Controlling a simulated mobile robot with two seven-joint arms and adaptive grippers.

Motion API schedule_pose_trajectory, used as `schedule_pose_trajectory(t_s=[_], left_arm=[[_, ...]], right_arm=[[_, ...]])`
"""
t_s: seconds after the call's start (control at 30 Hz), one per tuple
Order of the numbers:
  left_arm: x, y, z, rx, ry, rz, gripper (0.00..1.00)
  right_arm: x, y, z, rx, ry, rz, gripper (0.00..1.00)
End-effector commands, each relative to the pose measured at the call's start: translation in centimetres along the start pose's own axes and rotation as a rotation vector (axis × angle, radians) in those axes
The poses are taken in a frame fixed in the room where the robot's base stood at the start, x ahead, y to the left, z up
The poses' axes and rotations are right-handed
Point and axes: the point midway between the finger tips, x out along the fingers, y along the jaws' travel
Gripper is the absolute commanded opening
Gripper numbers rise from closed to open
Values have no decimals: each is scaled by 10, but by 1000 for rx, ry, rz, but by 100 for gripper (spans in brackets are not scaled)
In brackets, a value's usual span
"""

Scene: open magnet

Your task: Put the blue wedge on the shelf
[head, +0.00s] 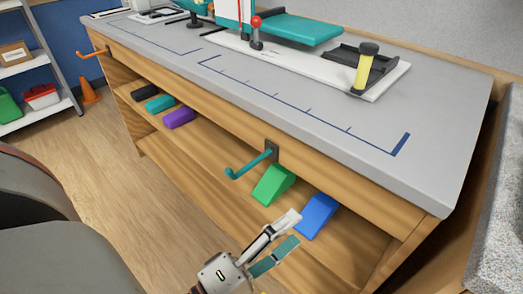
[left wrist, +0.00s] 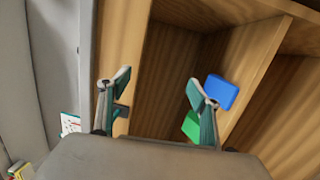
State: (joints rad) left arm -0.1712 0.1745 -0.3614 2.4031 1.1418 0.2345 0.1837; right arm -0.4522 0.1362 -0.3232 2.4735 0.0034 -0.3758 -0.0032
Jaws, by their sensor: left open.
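The blue wedge (head: 317,216) sits on the wooden shelf (head: 216,150) under the workbench's grey top, near its right end. It also shows in the left wrist view (left wrist: 222,92), just right of the right finger. My left gripper (head: 288,232) is open and empty, in front of the shelf and a little lower left of the blue wedge in the head view. Its spread fingers also show in the left wrist view (left wrist: 158,85). They appear apart from the wedge. My right gripper is not in view.
A green wedge (head: 273,185) sits left of the blue one, partly behind a finger in the left wrist view. A teal hook (head: 252,161) sticks out above it. Purple (head: 180,117), teal (head: 159,103) and black (head: 144,91) blocks lie further left on the shelf.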

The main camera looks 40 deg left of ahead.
Motion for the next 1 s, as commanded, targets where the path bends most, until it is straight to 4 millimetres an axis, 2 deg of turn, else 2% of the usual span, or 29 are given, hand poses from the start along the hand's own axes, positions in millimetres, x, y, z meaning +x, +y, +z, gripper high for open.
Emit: schedule_pose_trajectory(t_s=[0.1,0.23,0.37,0.5,0.7,1.0], left_arm=[[-21,-12,30,365,-121,-38,63],[-47,-41,53,762,-264,-104,63],[-75,-76,59,1118,-401,-189,63],[-99,-103,52,1385,-510,-268,63],[-112,-117,43,1534,-572,-316,63],[-112,-117,43,1537,-572,-316,63]], right_arm=[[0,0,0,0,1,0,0],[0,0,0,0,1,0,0],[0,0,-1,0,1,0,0],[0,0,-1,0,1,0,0],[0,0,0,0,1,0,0],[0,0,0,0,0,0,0]])
